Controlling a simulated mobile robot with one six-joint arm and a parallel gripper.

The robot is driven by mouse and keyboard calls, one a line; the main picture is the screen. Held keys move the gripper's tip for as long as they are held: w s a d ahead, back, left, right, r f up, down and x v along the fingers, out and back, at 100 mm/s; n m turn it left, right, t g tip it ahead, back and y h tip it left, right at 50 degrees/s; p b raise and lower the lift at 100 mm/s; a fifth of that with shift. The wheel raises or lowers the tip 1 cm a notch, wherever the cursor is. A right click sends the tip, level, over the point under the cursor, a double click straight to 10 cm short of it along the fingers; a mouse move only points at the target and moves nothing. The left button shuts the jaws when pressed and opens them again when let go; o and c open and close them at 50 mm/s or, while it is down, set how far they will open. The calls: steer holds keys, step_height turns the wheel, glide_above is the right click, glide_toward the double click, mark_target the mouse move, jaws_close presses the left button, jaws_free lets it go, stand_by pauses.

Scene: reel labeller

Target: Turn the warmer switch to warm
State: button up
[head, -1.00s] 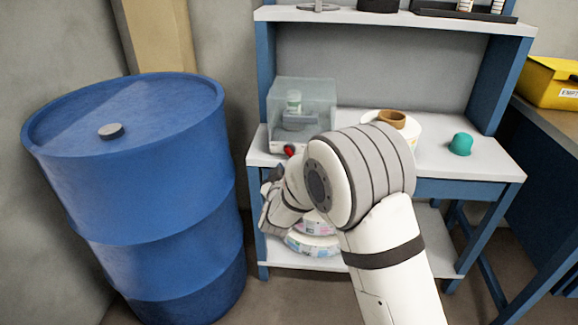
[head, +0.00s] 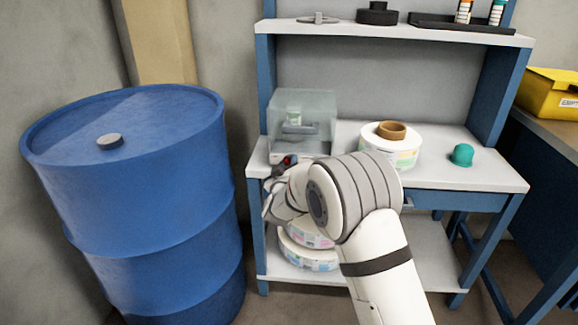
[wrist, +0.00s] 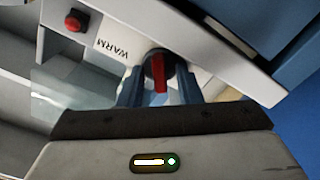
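The warmer (head: 318,140) is a clear-lidded box on a pale base at the left of the bench, with a small container inside. In the wrist view, the warmer switch (wrist: 160,72) is a dark round knob with a red pointer bar. The bar points down the picture, toward my gripper's body. The printed word WARM (wrist: 111,48) appears upside down to its left. My gripper (wrist: 160,88) has one blue-grey finger on each side of the knob, very close to it. I cannot tell whether they touch it. In the head view my wrist hides most of the gripper.
A red button (wrist: 76,20) sits on the panel left of the label. A large blue drum (head: 140,190) stands left of the bench (head: 440,165). A label reel (head: 392,152) and a teal dome (head: 462,155) stand on the bench. More reels (head: 308,252) lie on the lower shelf.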

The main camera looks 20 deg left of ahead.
jaws_close()
steer(key=shift+d+f, duration=0.1)
steer(key=shift+m+b, duration=0.3)
steer(key=shift+d+m+b, duration=0.2)
steer(key=shift+m+b, duration=5.05)
steer(key=shift+m, duration=1.45)
steer(key=shift+r, duration=0.2)
steer(key=shift+o, duration=0.4)
jaws_free()
steer(key=shift+f, duration=0.1)
